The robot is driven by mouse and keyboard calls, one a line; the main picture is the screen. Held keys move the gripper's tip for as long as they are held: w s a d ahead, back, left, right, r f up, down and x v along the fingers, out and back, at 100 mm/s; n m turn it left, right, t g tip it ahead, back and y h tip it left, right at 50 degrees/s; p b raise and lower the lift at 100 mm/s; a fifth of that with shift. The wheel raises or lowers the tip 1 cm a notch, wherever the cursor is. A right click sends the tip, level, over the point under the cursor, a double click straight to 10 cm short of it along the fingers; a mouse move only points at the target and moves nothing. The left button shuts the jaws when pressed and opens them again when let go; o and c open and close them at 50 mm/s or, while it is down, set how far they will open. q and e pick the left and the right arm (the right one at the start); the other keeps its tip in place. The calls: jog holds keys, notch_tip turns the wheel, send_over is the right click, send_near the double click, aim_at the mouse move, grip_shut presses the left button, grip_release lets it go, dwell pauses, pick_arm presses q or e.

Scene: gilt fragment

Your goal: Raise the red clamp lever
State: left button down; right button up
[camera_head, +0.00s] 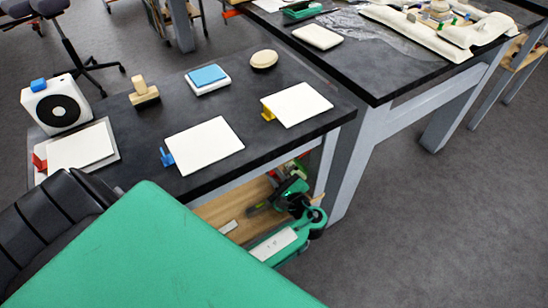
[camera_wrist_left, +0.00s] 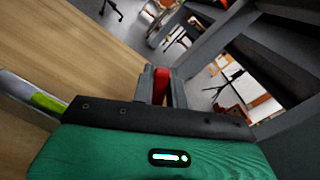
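The red clamp lever (camera_head: 39,162) is small and sits at the left edge of a white plate (camera_head: 82,149) on a dark tabletop, at the far left of the head view. How far it is tilted is too small to tell. No gripper shows near it. My left gripper (camera_wrist_left: 161,87) shows in the left wrist view beyond its green and black housing, with pale wood and grey table legs around it. A red patch shows between its grey parts; I cannot tell what it is. My right gripper is not clearly visible.
A blue lever (camera_head: 167,157) and a yellow lever (camera_head: 268,113) stand at two other white plates. A white box with a black disc (camera_head: 56,105), a wooden stamp-like block (camera_head: 144,92), a blue-topped pad (camera_head: 208,77) and a round tan-topped piece (camera_head: 264,60) stand behind.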

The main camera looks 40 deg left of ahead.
pick_arm(q)
jog(key=shift+s+f, duration=0.1)
jog(key=shift+s+a+f+n, duration=0.1)
jog(key=shift+s+f+n, duration=0.15)
jog(key=shift+n, duration=0.75)
jog(key=shift+s+a+f+n+b, duration=0.15)
jog(key=shift+s+f+n+b, duration=0.2)
jog(key=shift+n+b, duration=0.5)
jog(key=shift+s+f+n, duration=0.15)
jog(key=shift+f+n, duration=0.15)
jog(key=shift+n, duration=0.85)
pick_arm(e)
jog(key=shift+w+a+t+y, duration=0.25)
jog(key=shift+a+t+y, duration=0.15)
jog(key=shift+a, duration=0.25)
jog(key=shift+w+a+t+y, duration=0.25)
jog(key=shift+a+t, duration=0.3)
jog(key=shift+a, duration=0.15)
jog(key=shift+w+a+t+y, duration=0.25)
jog(key=shift+a+t+y, duration=0.15)
jog(key=shift+a, duration=0.25)
jog(key=shift+r, duration=0.1)
pick_arm(q)
jog(key=c, duration=1.4)
grip_release()
